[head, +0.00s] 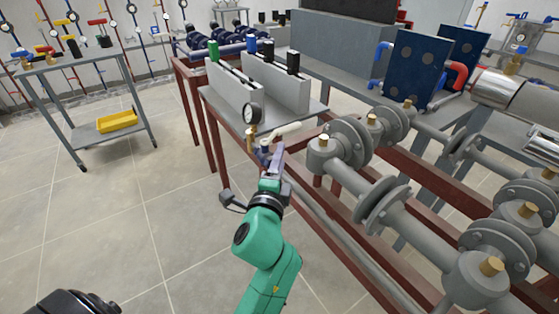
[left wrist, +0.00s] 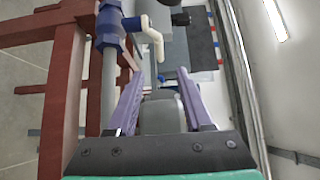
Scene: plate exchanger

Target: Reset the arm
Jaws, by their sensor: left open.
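My left arm (head: 265,250) reaches up from the bottom middle of the head view. My left gripper (head: 271,160) is at the front edge of the exchanger stand, just below a white valve handle (head: 285,130) and a dial gauge (head: 252,114). In the left wrist view its two purple fingers stand apart, and the gripper (left wrist: 160,85) is open with nothing clearly held between them. The white handle (left wrist: 152,38) lies beyond the fingertips there, next to a blue fitting (left wrist: 110,28). My right gripper is not in view.
Grey pipes with flanges (head: 385,205) and brass caps run along a red frame to the right. Grey blocks (head: 285,85) with coloured knobs stand behind the gauge. A cart (head: 55,100) with a yellow tray (head: 117,121) is at left. The tiled floor (head: 110,220) there is clear.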

